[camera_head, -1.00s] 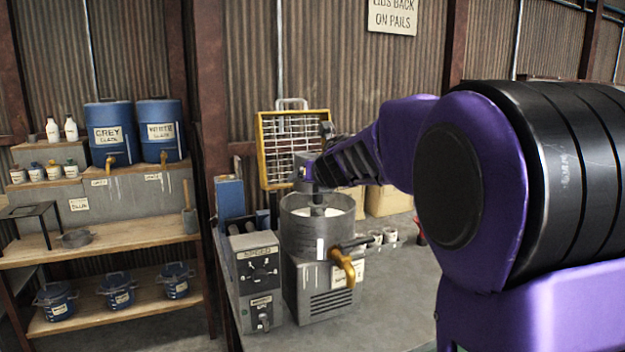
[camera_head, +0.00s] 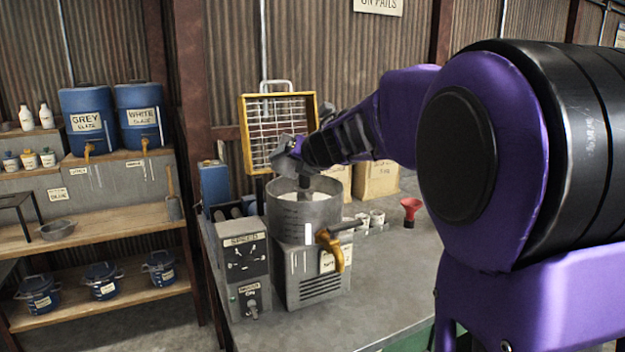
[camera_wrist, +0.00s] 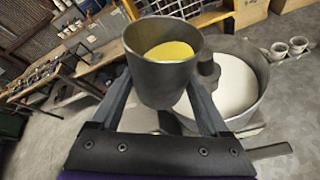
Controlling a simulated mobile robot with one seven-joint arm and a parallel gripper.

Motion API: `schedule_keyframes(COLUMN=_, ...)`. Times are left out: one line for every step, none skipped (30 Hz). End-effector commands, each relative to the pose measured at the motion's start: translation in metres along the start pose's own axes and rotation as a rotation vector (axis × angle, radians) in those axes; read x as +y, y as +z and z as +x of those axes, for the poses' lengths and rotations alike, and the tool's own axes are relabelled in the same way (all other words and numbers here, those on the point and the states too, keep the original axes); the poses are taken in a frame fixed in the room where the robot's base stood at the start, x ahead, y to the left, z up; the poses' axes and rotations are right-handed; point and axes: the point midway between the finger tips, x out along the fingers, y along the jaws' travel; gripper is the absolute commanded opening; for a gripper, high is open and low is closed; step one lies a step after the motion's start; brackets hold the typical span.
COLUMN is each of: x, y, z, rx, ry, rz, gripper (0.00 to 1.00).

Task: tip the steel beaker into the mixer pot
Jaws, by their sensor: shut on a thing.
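The steel beaker (camera_wrist: 160,78) is a grey metal cup with yellow contents inside, held between the two fingers of my gripper (camera_wrist: 162,98) in the wrist view. The mixer pot (camera_wrist: 252,72) is beside it on the right, wide and round, with white contents and a dark upright shaft. In the head view the pot (camera_head: 318,212) stands on the mixer, and my gripper (camera_head: 290,152) is above its rim, slightly left of centre. The beaker is small and hard to make out there, and its exact tilt is unclear.
The mixer has a yellow tap (camera_head: 329,246) at its front and a speed control box (camera_head: 245,262) to its left. A yellow-framed wire guard (camera_head: 279,130) stands raised behind. Small cups (camera_head: 376,217) and a red funnel (camera_head: 411,210) are to the right. The front bench is clear.

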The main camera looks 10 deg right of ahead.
Motion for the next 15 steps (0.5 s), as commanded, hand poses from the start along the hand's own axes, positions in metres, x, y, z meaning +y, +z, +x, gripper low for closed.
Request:
schedule_keyframes(x=0.0005, y=0.0006, z=-0.0004, rx=-0.001, ry=0.002, rz=0.002, gripper=0.06)
schedule_keyframes(x=0.0004, y=0.0005, z=-0.0003, rx=-0.001, ry=0.002, rz=0.002, gripper=0.06)
schedule_keyframes(x=0.0004, y=0.0004, z=-0.0003, rx=-0.001, ry=0.001, rz=0.001, gripper=0.06)
schedule_keyframes(x=0.0004, y=0.0004, z=-0.0003, rx=-0.001, ry=0.001, rz=0.001, gripper=0.06)
schedule_keyframes(x=0.0004, y=0.0004, z=-0.0003, rx=-0.001, ry=0.001, rz=0.001, gripper=0.06)
schedule_keyframes(x=0.0003, y=0.0005, z=-0.0003, rx=-0.001, ry=0.001, rz=0.001, gripper=0.06)
schedule_keyframes(x=0.0004, y=0.0005, z=-0.0003, rx=-0.001, ry=0.001, rz=0.002, gripper=0.06)
schedule_keyframes(x=0.0004, y=0.0006, z=-0.0003, rx=-0.001, ry=0.002, rz=0.003, gripper=0.06)
schedule_keyframes(x=0.0007, y=0.0008, z=-0.0004, rx=0.001, ry=0.004, rz=0.008, gripper=0.06)
schedule_keyframes(x=0.0009, y=0.0010, z=-0.0004, rx=0.002, ry=0.006, rz=0.014, gripper=0.06)
schedule_keyframes(x=0.0013, y=0.0011, z=-0.0004, rx=0.004, ry=0.010, rz=0.023, gripper=0.06)
schedule_keyframes(x=0.0019, y=0.0015, z=-0.0003, rx=0.006, ry=0.015, rz=0.037, gripper=0.06)
schedule_keyframes(x=0.0022, y=0.0018, z=-0.0003, rx=0.007, ry=0.020, rz=0.049, gripper=0.06)
schedule_keyframes(x=0.0025, y=0.0020, z=-0.0003, rx=0.009, ry=0.024, rz=0.060, gripper=0.06)
schedule_keyframes(x=0.0030, y=0.0021, z=-0.0001, rx=0.012, ry=0.030, rz=0.076, gripper=0.06)
